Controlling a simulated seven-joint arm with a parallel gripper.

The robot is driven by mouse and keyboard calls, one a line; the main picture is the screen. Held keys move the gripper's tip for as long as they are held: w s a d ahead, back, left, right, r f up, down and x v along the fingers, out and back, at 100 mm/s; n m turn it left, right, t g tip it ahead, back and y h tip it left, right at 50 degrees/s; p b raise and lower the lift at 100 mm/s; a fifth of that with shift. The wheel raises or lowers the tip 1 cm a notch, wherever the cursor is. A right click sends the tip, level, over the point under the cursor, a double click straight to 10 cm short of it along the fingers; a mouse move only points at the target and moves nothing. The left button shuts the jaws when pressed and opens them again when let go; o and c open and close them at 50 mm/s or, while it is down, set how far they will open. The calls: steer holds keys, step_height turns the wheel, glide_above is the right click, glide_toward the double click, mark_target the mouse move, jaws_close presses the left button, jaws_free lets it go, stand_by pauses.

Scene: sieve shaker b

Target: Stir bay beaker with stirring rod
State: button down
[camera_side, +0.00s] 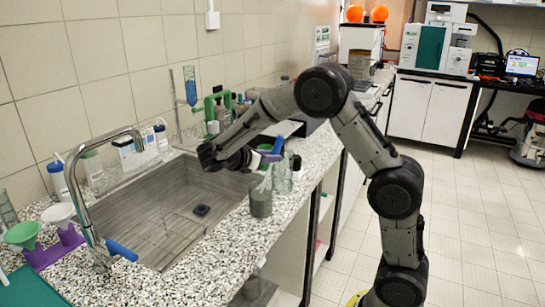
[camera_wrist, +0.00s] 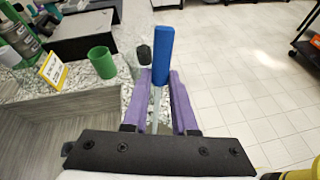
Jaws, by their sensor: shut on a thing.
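My gripper (camera_wrist: 161,84) has purple fingers and is shut on the stirring rod (camera_wrist: 164,55), which has a thick blue handle and a thin pale shaft running between the fingers. In the side view the blue handle (camera_side: 279,144) sticks up at a tilt beside my gripper (camera_side: 268,155), above the counter edge right of the sink. A grey-green beaker (camera_side: 261,203) stands on the counter below my gripper, with a clear glass vessel (camera_side: 283,178) just behind it. Neither view labels a bay beaker, and the rod's lower end is hard to make out.
The steel sink (camera_side: 165,215) with a curved tap (camera_side: 90,170) lies left of the beakers. In the wrist view a green cup (camera_wrist: 102,62) and a yellow-edged sign (camera_wrist: 52,70) stand on the counter to the left. Bottles line the wall. Open floor lies right.

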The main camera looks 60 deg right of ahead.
steer(key=shift+w, duration=0.25)
steer(key=shift+a, duration=0.15)
steer(key=shift+a, duration=0.55)
steer(key=shift+s+a, duration=0.25)
steer(key=shift+s, duration=0.25)
